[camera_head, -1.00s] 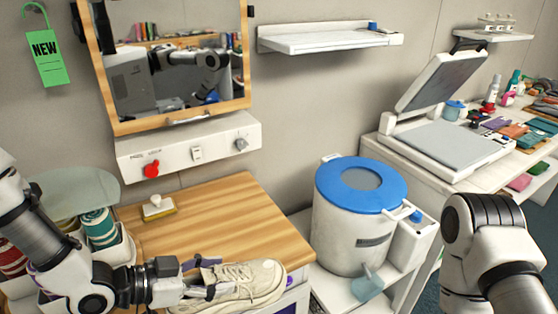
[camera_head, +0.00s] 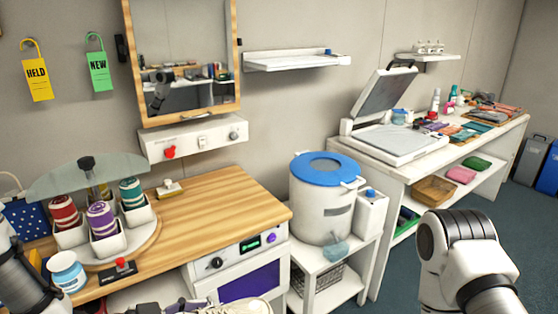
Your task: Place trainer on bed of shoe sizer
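The cream trainer (camera_head: 247,306) shows only as its upper part at the bottom edge of the head view, in front of the wooden counter. My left gripper (camera_head: 190,307) is at its left end and appears shut on it; most of the fingers are cut off by the frame. The white flat device with a raised grey lid, seemingly the shoe sizer (camera_head: 392,141), stands on the white bench at the right. Its light bed is bare. My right arm is at the lower right; its gripper is out of view.
The wooden counter (camera_head: 225,205) holds a carousel of thread spools (camera_head: 100,215) and a brush. A white bin with a blue lid (camera_head: 322,200) stands on a low stand between counter and white bench (camera_head: 395,168). Floor shows at the right.

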